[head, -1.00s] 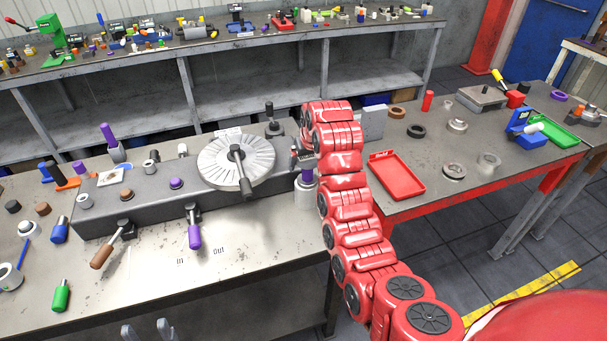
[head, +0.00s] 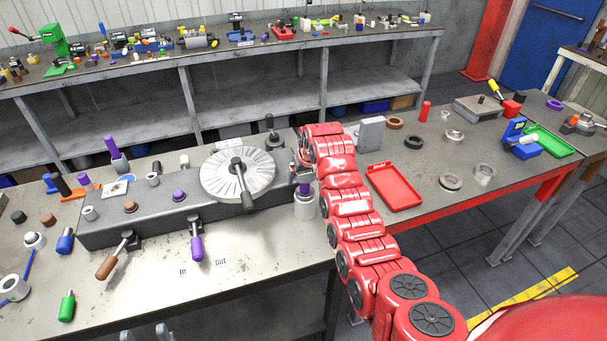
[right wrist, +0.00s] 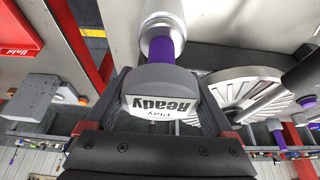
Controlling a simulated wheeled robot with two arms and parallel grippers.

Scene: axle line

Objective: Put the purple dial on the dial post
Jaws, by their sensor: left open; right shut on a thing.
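My right gripper (right wrist: 165,82) is shut on a grey block-like head with a "Play / Ready" label, which I take as part of the purple dial. Its purple stem (right wrist: 167,50) meets a silver cylinder (right wrist: 160,28). In the head view the purple part (head: 305,188) stands over that upright silver cylinder (head: 304,207), at the right end of the long grey housing. I cannot tell how deep the stem sits, or surely which part is the dial post. My left gripper (head: 146,335) is open and empty at the bottom edge, only its tips showing.
A round ridged disc with a black handle (head: 238,176) sits on the housing (head: 160,222). Purple (head: 197,247) and brown (head: 107,266) lever handles stick out in front. A red tray (head: 395,187) lies right of my arm. The bench front around the "In" and "Out" labels is clear.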

